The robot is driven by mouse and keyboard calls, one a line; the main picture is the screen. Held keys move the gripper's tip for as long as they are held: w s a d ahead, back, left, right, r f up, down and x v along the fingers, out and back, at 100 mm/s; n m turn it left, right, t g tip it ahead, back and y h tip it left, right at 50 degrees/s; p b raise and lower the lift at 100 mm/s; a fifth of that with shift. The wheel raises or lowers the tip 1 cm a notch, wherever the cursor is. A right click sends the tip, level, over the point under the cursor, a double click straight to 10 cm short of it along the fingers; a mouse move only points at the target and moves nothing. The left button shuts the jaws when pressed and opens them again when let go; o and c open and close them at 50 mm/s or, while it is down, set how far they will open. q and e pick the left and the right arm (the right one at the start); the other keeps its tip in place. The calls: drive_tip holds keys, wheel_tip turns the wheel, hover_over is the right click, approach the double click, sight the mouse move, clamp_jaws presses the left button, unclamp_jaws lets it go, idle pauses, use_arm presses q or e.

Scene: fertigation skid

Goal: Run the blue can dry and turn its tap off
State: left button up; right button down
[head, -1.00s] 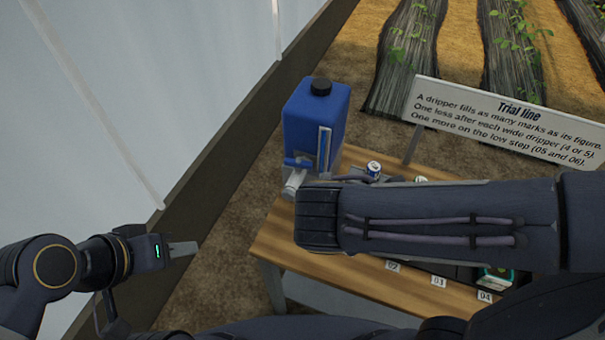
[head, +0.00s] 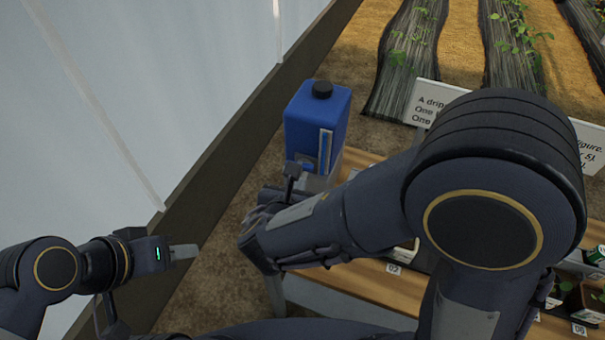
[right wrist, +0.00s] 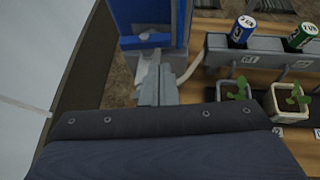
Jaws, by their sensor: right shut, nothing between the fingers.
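The blue can (head: 316,120) stands upright with its black cap at the back left end of the wooden bench. A pale level strip (head: 325,150) runs down its front; I cannot read the level. Its blue tap handle (right wrist: 146,41) lies crosswise in the right wrist view, above a pale grey spout. My right gripper (right wrist: 158,88) is shut and empty, its fingertips just below the handle and close to the spout; I cannot tell whether they touch. In the head view my right arm partly hides the tap. My left gripper (head: 183,252) hangs left of the bench, away from everything.
A grey rail (right wrist: 225,55) right of the can holds a blue can-shaped dripper (right wrist: 243,30) and a green one (right wrist: 301,37). Potted seedlings (right wrist: 234,90) stand below. A sign (head: 425,100) stands behind the bench. The greenhouse wall is at left.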

drive_tip(key=shift+w+d+r, duration=0.1)
drive_tip(key=shift+w+d, duration=0.1)
drive_tip(key=shift+w, duration=0.5)
drive_tip(key=shift+w+d, duration=0.2)
drive_tip(key=shift+w, duration=0.5)
drive_tip(key=shift+d+n+y+b, duration=0.15)
drive_tip(key=shift+n+y+b, duration=0.15)
drive_tip(key=shift+y, duration=0.2)
